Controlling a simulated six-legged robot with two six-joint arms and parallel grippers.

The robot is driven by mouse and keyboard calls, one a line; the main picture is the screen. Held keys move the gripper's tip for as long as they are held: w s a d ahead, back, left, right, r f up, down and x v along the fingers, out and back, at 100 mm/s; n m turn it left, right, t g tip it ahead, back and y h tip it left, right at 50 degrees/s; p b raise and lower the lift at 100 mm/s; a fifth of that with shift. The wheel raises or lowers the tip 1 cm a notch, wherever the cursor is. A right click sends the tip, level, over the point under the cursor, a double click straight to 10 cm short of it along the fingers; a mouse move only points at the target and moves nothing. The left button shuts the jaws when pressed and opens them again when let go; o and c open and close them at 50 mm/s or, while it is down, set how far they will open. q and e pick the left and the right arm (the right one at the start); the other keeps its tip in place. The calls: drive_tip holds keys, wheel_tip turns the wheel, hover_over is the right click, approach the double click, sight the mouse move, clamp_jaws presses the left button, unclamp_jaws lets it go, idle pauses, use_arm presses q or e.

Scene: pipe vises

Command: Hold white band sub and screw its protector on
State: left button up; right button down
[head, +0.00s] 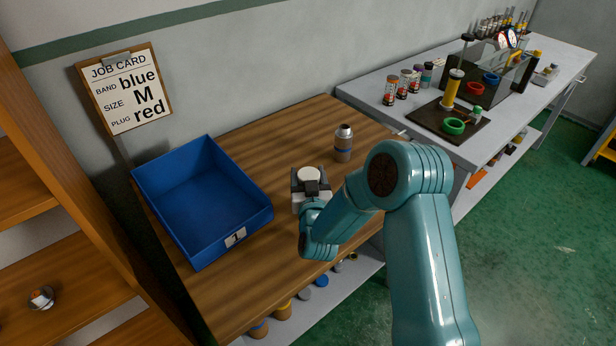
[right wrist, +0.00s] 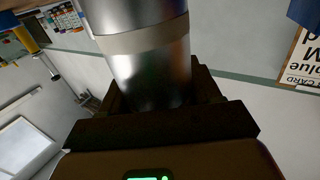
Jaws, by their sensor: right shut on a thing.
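My right gripper (head: 312,188) is above the wooden bench, to the right of the blue bin. It is shut on the white band sub, a steel cylinder with a pale band (right wrist: 147,38) that fills the upper middle of the right wrist view. The jaws (right wrist: 160,112) close around its lower part there. In the head view a pale round top (head: 309,174) shows between the fingers; I cannot tell whether it is the sub's end or a cap. I cannot pick out the protector for certain. My left gripper is not in view.
A blue bin (head: 255,222) marked 1 stands on the wooden bench (head: 262,130). Several caps (head: 320,279) lie on the shelf below. A grey bench (head: 372,92) behind holds several small parts and a dark board (head: 425,116).

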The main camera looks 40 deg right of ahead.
drive_tip(key=shift+f, duration=0.25)
drive_tip(key=shift+f+b, duration=0.2)
drive_tip(key=shift+b, duration=0.1)
drive_tip(key=shift+c, duration=1.4)
unclamp_jaws()
drive_tip(key=shift+o, duration=0.3)
drive_tip(key=shift+r, duration=0.15)
